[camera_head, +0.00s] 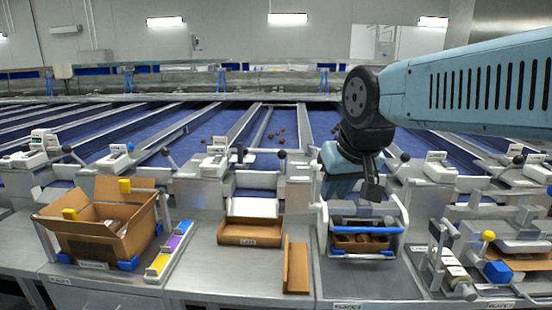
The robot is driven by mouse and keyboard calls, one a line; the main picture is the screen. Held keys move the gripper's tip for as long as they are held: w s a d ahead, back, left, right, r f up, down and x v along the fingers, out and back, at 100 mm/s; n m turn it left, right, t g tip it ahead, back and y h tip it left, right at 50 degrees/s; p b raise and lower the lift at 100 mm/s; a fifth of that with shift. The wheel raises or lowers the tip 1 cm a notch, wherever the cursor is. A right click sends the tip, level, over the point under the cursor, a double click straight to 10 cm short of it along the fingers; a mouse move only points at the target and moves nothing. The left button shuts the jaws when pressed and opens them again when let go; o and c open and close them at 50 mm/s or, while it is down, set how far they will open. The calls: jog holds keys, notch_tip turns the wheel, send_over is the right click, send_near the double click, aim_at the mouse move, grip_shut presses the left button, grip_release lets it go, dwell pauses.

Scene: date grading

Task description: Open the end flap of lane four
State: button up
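Blue sorting lanes run away from me, each with a grey metal end. Lever handles with dark ball knobs stand at the lane ends, one at centre (282,154) and one farther left (166,152). No lane number is readable, so I cannot tell which is lane four. A few brown dates (277,136) lie on the centre lane. My gripper (372,190) hangs down at the lane end right of centre, above a stand with a blue bar (366,229). Its fingers are dark and small; their opening is unclear. My wrist hides part of that lane end.
A large open cardboard box (92,236) stands at left, beside yellow and purple blocks (172,243). A shallow cardboard tray (250,232) and an upright cardboard piece (296,266) are at centre. A yellow-knobbed lever (488,237) and blue block (497,271) are at right.

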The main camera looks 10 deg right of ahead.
jog(key=o, duration=0.6)
jog(key=w+r+m, duration=0.1)
jog(key=w, duration=0.4)
jog(key=w+r, duration=0.1)
jog(key=w, duration=0.4)
jog(key=w+r+m, duration=0.1)
jog(key=w+r, duration=0.1)
jog(key=w, duration=0.3)
jog(key=shift+w+d+r+m+g, duration=0.1)
jog(key=shift+w+d+m+g, duration=0.2)
jog(key=shift+w+d, duration=0.05)
jog(key=m+h, duration=0.1)
jog(key=m, duration=0.2)
send_near(282, 162)
jog(key=v, duration=0.4)
jog(key=shift+g, duration=0.3)
jog(key=x, duration=0.9)
jog(key=w+x, duration=0.1)
jog(key=x, duration=0.4)
jog(key=shift+r, duration=0.2)
grip_shut()
